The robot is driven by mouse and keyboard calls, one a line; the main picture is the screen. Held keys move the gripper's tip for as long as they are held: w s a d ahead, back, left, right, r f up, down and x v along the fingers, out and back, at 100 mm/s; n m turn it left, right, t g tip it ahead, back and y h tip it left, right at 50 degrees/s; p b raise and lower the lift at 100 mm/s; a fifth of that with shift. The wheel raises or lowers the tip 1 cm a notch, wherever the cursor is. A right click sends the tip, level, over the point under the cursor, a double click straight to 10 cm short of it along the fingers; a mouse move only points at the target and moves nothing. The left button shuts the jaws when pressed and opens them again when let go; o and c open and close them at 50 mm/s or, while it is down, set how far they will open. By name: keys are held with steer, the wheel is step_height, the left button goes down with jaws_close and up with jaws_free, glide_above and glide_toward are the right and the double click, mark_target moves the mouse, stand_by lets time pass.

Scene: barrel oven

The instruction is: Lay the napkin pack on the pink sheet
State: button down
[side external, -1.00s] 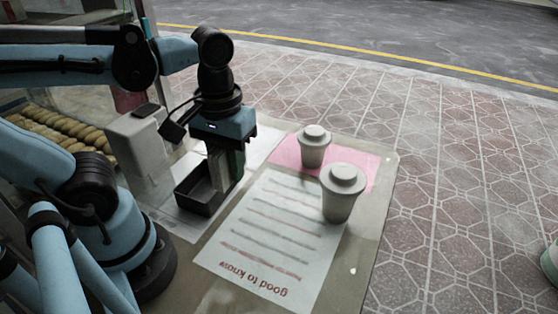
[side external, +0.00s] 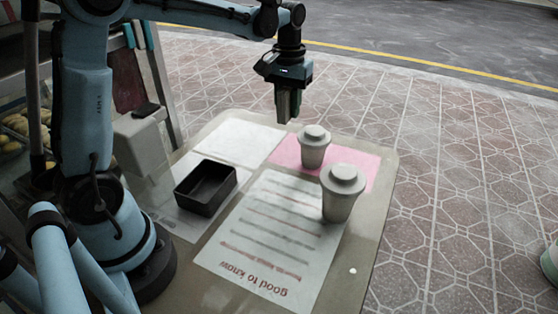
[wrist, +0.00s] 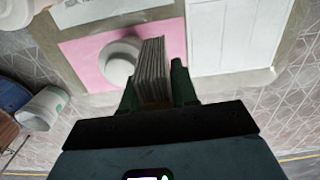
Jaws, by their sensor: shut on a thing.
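The napkin pack (wrist: 152,68) is a pale block of stacked thin layers, held on edge between the fingers of my gripper (wrist: 156,88) in the wrist view. In the side view my gripper (side external: 288,112) is above the far edge of the table, near the far-left part of the pink sheet (side external: 286,153), and the pack is hard to make out there. The pink sheet also shows in the wrist view (wrist: 84,62), below and left of the pack. A grey lidded cup (side external: 314,152) stands on the pink sheet.
A second lidded cup (side external: 340,198) stands on the printed "good to know" sheet (side external: 262,240). An empty black tray (side external: 205,188) sits on the left, with a white sheet (side external: 240,140) behind it. The pink sheet's left part is bare.

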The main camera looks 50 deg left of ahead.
mark_target(288, 148)
steer(key=w+a+f, duration=0.1)
steer(key=f, duration=0.3)
steer(key=w+a+f, duration=0.1)
steer(key=f, duration=0.3)
steer(key=w+a+f, duration=0.1)
steer(key=f, duration=0.3)
steer(key=shift+w+a+f, duration=0.15)
steer(key=shift+a+f, duration=0.1)
steer(key=shift+f, duration=0.1)
steer(key=c, duration=1.1)
jaws_free()
steer(key=shift+f, duration=0.15)
steer(key=shift+c, duration=0.2)
